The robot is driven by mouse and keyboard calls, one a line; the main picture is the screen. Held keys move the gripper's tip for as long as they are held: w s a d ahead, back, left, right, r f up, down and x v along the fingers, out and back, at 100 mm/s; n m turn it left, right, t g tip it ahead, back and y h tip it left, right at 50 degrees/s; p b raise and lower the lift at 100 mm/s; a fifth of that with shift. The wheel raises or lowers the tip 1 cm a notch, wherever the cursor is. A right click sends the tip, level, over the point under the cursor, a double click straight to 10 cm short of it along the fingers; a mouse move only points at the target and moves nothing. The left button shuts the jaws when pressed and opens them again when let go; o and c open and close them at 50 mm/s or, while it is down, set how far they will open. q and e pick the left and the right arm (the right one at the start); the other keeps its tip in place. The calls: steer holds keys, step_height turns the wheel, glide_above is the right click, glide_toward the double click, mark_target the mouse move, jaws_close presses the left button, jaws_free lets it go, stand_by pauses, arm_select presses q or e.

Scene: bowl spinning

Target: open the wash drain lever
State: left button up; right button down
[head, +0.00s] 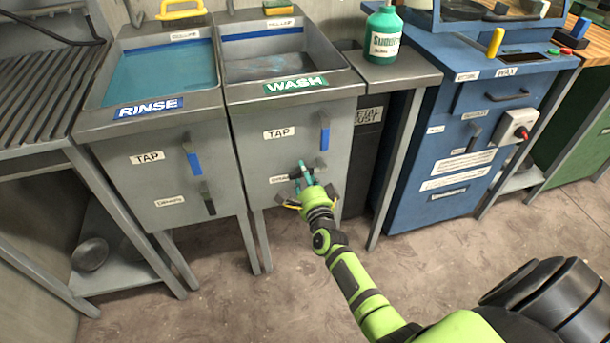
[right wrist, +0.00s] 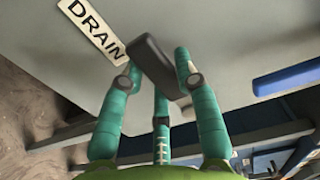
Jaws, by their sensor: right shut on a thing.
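The wash sink (head: 292,130) is a grey metal unit with a green WASH label, to the right of the rinse sink. Its drain lever is dark; in the right wrist view the lever (right wrist: 153,62) sits beside the DRAIN label (right wrist: 92,30). My right gripper (head: 303,174) is at the lower front of the wash sink; in the wrist view its teal fingers (right wrist: 160,85) are around the lever, shut on it. The gripper mostly hides the lever and part of the label in the head view. My left gripper is not in view.
The blue-handled tap lever (head: 324,135) is above and right of my gripper. The rinse sink (head: 150,165) with blue liquid is at left, with its own dark drain lever (head: 207,198). A blue wax cabinet (head: 450,150) stands at right. The floor in front is clear.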

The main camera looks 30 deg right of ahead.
steer(key=shift+w+r+m, duration=0.1)
steer(key=shift+r+m, duration=0.3)
steer(key=shift+m, duration=0.1)
steer(key=c, duration=0.9)
jaws_free()
steer(key=shift+f, duration=0.1)
steer(key=shift+f, duration=0.1)
steer(key=v, duration=1.2)
